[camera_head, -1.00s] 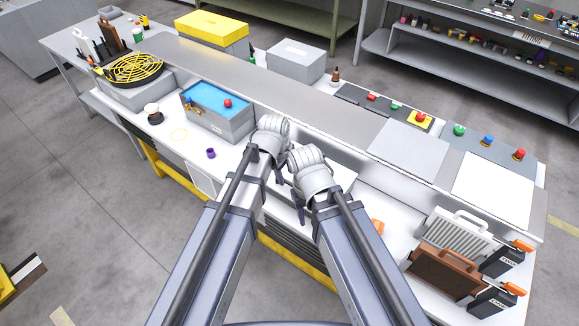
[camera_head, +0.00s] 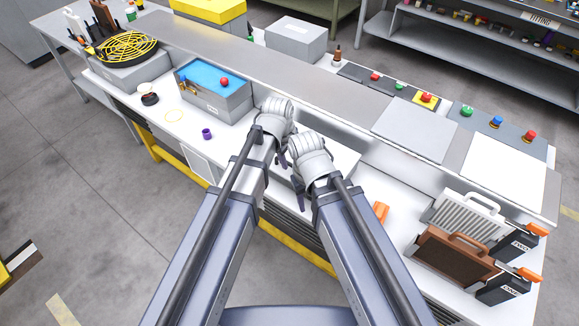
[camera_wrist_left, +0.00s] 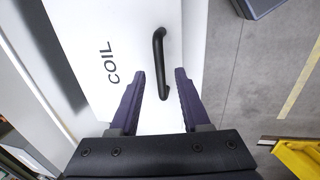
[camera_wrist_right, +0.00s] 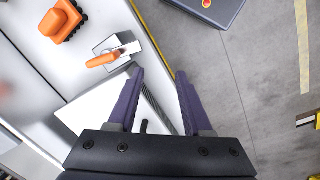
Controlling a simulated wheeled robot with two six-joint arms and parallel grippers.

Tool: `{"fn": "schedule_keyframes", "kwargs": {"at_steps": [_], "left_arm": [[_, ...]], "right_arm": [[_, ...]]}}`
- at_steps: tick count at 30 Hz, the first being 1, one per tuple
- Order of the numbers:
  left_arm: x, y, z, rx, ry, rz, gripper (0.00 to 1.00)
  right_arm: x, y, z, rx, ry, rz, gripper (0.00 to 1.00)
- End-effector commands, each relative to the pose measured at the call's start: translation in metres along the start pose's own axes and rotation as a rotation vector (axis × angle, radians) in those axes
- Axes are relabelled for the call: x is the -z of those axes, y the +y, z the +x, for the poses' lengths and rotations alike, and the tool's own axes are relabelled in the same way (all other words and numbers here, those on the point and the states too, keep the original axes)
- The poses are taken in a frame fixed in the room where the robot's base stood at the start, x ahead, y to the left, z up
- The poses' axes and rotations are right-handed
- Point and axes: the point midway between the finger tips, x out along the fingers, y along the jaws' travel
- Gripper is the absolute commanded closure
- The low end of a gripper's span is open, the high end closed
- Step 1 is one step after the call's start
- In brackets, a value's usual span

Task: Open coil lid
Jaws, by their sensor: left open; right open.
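The coil lid (camera_wrist_left: 98,50) is a white panel marked COIL with a black bar handle (camera_wrist_left: 159,50), seen in the left wrist view. My left gripper (camera_wrist_left: 160,74) is open, its fingertips on either side of the lower part of the handle in that view; I cannot tell whether they touch it. In the head view my left gripper (camera_head: 284,158) is over the bench, and the arms hide most of the lid. My right gripper (camera_wrist_right: 160,73) is open and empty, with a white panel (camera_wrist_right: 88,112) and a piece of dark handle (camera_wrist_right: 143,126) below it.
On the bench, a blue-topped box (camera_head: 226,102) and purple cup (camera_head: 207,134) stand left. An orange block (camera_head: 381,211), ribbed grey panel (camera_head: 462,219) and brown panel (camera_head: 450,262) stand right. Buttons line the back ledge. An orange-handled clamp (camera_wrist_right: 103,59) is near my right gripper.

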Motion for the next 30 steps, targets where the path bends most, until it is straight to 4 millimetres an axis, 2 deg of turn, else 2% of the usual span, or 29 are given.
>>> {"fn": "schedule_keyframes", "kwargs": {"at_steps": [1, 4, 14, 27, 30], "left_arm": [[0.0001, -0.0006, 0.0128, 0.0, 0.0, 0.0, 0.53], [0.0001, -0.0004, 0.02, 0.0, 0.0, 0.0, 0.53], [0.0, 0.0001, 0.0211, 0.0, 0.0, 0.0, 0.53], [0.0001, -0.0001, 0.0211, 0.0, 0.0, 0.0, 1.0], [0.0001, -0.0001, 0.0211, 0.0, 0.0, 0.0, 1.0]], "right_arm": [[0.0008, -0.0012, 0.0126, 0.0, 0.0, 0.0, 0.5], [0.0012, -0.0019, 0.0196, 0.0, 0.0, 0.0, 0.5], [0.0012, -0.002, 0.0205, 0.0, 0.0, 0.0, 0.5], [0.0012, -0.002, 0.0206, 0.0, 0.0, 0.0, 0.5], [0.0012, -0.002, 0.0206, 0.0, 0.0, 0.0, 0.5]]}}
